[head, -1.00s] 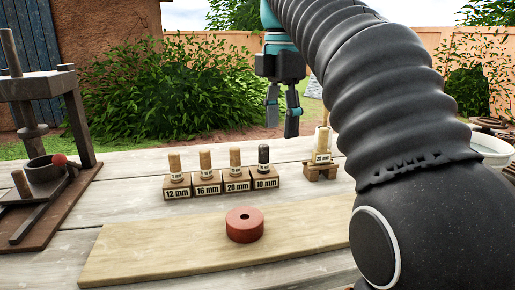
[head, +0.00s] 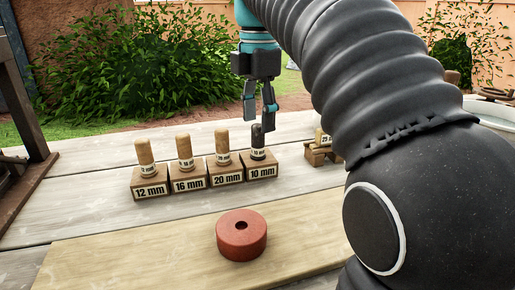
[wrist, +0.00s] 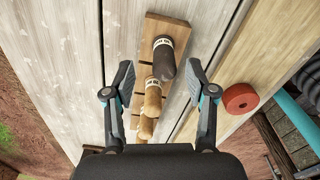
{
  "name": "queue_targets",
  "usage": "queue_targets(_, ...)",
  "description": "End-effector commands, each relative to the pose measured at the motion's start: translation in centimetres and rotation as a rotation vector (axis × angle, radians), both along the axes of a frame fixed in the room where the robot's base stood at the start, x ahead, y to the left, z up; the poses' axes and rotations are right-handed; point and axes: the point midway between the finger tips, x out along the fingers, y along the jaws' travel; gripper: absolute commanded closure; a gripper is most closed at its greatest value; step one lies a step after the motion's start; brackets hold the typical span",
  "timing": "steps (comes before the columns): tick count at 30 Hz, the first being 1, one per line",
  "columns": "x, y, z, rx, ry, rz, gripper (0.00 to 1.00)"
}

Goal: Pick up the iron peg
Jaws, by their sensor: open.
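The iron peg (head: 257,136) is the dark grey one, upright in the wooden block marked 10 mm (head: 262,170), at the right end of a row. My gripper (head: 259,114) is open and points down just above it. In the wrist view, the peg's dark top (wrist: 165,63) shows between the two spread fingers of my gripper (wrist: 160,76). I see no contact between the fingers and the peg.
Wooden pegs stand in the blocks marked 12 mm (head: 150,190), 16 mm (head: 188,184) and 20 mm (head: 225,178). A red ring (head: 241,240) lies on a board (head: 150,255) in front. A small wooden stand (head: 318,156) is to the right.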

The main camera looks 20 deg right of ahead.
Motion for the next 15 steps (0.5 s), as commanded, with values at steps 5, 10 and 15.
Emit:
queue_targets(5,-0.1,0.1,-1.0,0.000,-0.001,0.002,0.44)
queue_targets(10,-0.5,0.4,-3.1,0.000,0.001,0.004,0.44)
queue_targets(15,-0.6,0.4,-5.2,0.000,0.000,0.003,0.44)
